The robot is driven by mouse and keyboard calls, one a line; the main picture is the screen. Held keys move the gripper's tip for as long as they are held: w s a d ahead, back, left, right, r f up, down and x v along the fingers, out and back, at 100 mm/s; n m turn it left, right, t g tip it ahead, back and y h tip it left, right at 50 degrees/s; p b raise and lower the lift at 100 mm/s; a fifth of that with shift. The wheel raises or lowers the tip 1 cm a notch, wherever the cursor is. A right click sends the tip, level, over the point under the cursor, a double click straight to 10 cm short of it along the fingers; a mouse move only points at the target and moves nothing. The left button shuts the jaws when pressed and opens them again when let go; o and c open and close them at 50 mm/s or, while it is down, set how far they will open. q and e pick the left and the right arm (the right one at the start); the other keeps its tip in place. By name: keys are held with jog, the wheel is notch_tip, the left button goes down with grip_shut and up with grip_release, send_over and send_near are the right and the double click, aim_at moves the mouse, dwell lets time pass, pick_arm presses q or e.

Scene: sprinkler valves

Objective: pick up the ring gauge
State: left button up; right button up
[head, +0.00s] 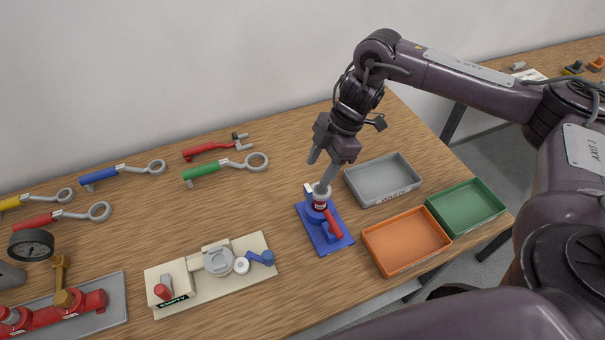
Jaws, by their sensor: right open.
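My right gripper (320,174) is open and points down over the blue fixture plate (318,237). One finger reaches the top of a small round part (320,205) with a pale rim and a dark red, labelled band, standing on that plate. This part may be the ring gauge, but I cannot tell for sure. Whether the finger touches it or sits inside its rim is unclear. A red lever (332,225) lies beside it on the plate. A small white ring (241,265) also sits on the beige fixture (212,296). My left gripper is not in view.
Grey (384,180), orange (405,241) and green (466,207) trays stand right of the blue plate. Several ring-ended wrenches, such as the green one (225,168), lie at the back left. A red valve assembly (62,313) and dark dial gauge (31,245) are at left.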

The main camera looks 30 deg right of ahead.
aim_at(309, 187)
jog(key=shift+w+f, duration=0.15)
jog(key=shift+w, duration=0.25)
jog(key=shift+w+a+f, duration=0.1)
jog(key=shift+a+f, duration=0.1)
jog(key=shift+f, duration=0.1)
jog(key=f+p, duration=0.1)
jog(key=s+a+f+p, duration=0.1)
jog(key=f+p, duration=0.1)
jog(key=shift+s+a+f, duration=0.15)
jog(key=shift+s+a, duration=0.1)
jog(key=shift+a, duration=0.1)
jog(key=shift+w+a+f+p, duration=0.15)
jog(key=shift+f+p, duration=0.1)
jog(key=shift+f, duration=0.35)
jog(key=shift+w+a+f+p, duration=0.15)
jog(key=shift+f+p, duration=0.05)
jog(key=shift+f, duration=0.35)
jog(key=shift+w+a+f, duration=0.1)
jog(key=shift+f, duration=0.25)
jog(key=shift+r, duration=0.1)
jog(key=c, duration=0.4)
grip_shut()
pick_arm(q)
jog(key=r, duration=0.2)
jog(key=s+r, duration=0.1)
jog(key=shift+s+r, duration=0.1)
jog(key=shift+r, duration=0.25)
